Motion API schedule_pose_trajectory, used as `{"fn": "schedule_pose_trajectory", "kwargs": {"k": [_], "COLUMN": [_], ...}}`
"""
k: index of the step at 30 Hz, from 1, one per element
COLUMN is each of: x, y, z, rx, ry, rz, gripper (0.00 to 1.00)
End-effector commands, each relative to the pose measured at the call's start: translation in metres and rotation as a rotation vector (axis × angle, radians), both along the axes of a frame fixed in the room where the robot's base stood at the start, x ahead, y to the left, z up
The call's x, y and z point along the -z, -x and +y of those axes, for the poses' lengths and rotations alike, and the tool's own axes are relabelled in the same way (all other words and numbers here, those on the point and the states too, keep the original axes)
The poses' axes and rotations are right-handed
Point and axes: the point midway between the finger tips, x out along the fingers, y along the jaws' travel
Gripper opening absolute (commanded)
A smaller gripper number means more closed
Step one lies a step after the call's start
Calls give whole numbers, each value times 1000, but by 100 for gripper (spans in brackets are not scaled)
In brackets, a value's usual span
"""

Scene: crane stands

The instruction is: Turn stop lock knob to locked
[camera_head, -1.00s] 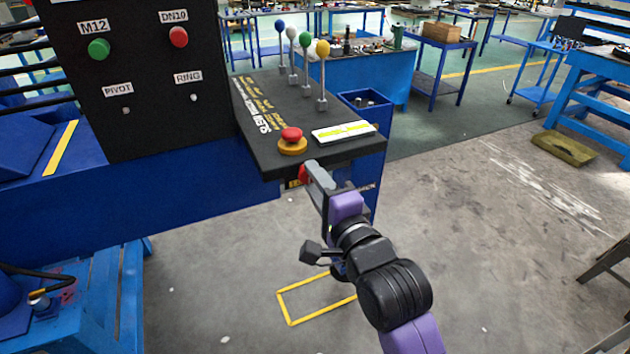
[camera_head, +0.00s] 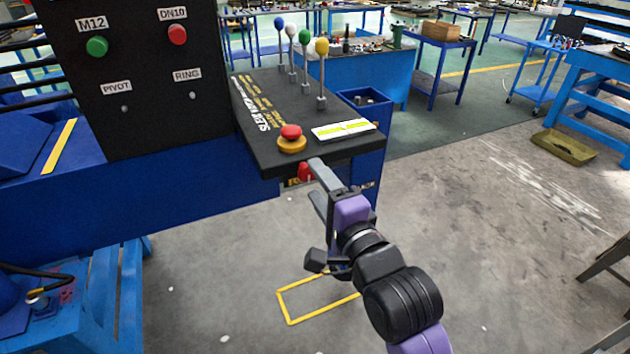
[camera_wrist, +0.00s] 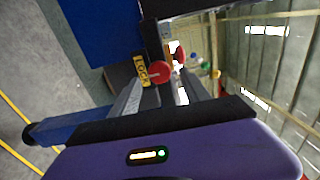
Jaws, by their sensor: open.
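The red stop lock knob (camera_head: 304,172) is on the front face of the black console, under its front edge. In the wrist view the knob (camera_wrist: 160,72) is round and red, with a small pale mark on its left side towards the yellow LOCK label (camera_wrist: 141,70). My gripper (camera_head: 315,180) is open, its two grey fingers apart and pointing at the knob. The fingertips are close in front of it, and I cannot tell whether they touch it. In the head view the fingers partly hide the label area.
A red mushroom button (camera_head: 291,132) on a yellow base sits on the console top (camera_head: 262,148) just above the knob. Several coloured-ball levers stand behind it. A black panel (camera_head: 145,80) with buttons rises at left.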

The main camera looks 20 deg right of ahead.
Motion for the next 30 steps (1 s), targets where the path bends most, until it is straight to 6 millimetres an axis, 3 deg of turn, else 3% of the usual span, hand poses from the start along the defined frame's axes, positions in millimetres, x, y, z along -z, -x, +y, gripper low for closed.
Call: {"fn": "schedule_pose_trajectory", "kwargs": {"k": [6, 12, 30], "x": [3, 2, 1], "y": [38, 57, 60], "z": [-1, -1, 0], "rx": [1, 1, 0], "ry": [0, 0, 8], "rz": [2, 2, 1], "gripper": [54, 54, 54]}}
